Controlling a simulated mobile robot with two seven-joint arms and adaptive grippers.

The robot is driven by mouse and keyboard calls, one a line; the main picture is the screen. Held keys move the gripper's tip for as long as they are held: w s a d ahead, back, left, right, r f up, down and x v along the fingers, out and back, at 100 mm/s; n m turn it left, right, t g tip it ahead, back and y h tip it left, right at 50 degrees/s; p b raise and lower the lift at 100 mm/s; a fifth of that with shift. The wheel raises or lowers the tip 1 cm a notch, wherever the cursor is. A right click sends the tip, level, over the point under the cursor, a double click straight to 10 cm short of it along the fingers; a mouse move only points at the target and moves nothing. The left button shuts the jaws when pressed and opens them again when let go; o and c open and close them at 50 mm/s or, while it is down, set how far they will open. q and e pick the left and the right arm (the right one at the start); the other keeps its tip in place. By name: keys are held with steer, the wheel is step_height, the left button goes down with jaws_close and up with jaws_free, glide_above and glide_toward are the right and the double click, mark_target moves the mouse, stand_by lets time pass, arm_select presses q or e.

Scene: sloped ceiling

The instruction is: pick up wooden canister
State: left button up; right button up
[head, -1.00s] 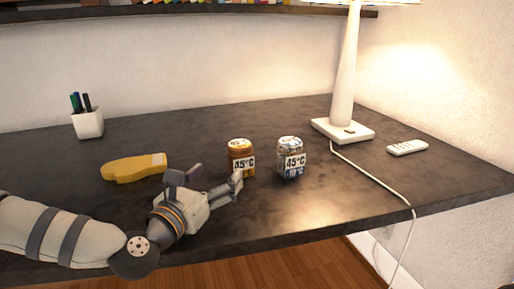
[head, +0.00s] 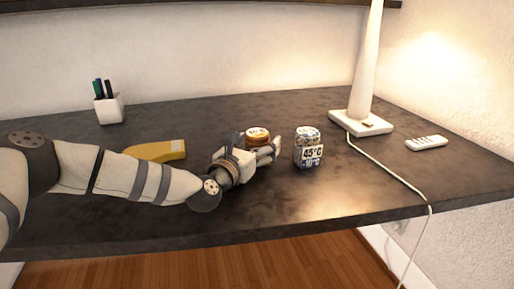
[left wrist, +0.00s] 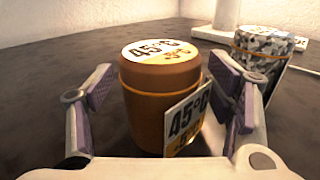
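The wooden canister (left wrist: 150,98) is a brown, lidded cylinder with a 45°C label on its top and another on its side. It stands upright on the dark desk. In the head view its lid (head: 257,137) shows behind my left gripper (head: 258,148), which hides its lower part. In the left wrist view my left gripper (left wrist: 165,100) is open, with one finger on each side of the canister and visible gaps between. My right gripper is in neither view.
A speckled grey canister (head: 308,150) with a similar label stands close to the right. A yellow object (head: 165,151) lies left, partly behind my arm. A pen cup (head: 109,108), a lamp (head: 361,123), its cord and a remote (head: 426,142) stand or lie farther away.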

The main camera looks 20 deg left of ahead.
arm_select(q)
steer(key=c, duration=1.1)
steer(key=shift+r, duration=0.1)
steer(key=shift+c, duration=0.2)
